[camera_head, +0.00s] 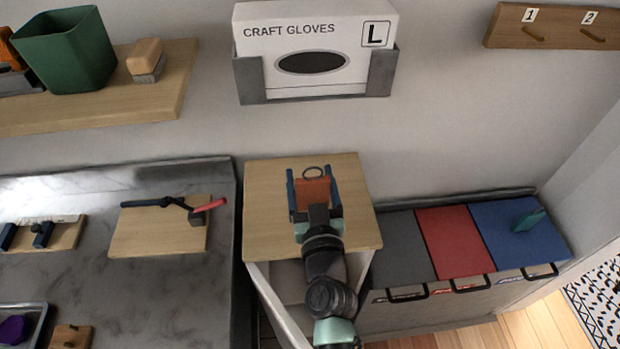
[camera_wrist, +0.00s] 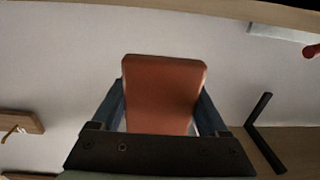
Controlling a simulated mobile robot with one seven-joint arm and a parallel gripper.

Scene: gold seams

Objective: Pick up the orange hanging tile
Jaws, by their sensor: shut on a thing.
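The orange hanging tile (camera_head: 313,190) is between the two blue fingers of my gripper (camera_head: 313,188), over the small wooden-topped cabinet. A dark ring shows at the tile's far end in the head view. In the wrist view, the tile (camera_wrist: 163,92) stands out ahead of the gripper (camera_wrist: 163,112), with a finger against each side. My gripper is shut on the tile. I cannot tell from these frames how high the tile is above the wooden top.
The wooden cabinet top (camera_head: 270,225) is otherwise clear. Grey, red and blue lidded bins (camera_head: 455,243) stand to the right, with a teal piece (camera_head: 529,221) on the blue lid. A glove box (camera_head: 315,50) hangs above. A numbered peg rail (camera_head: 560,25) is at upper right.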

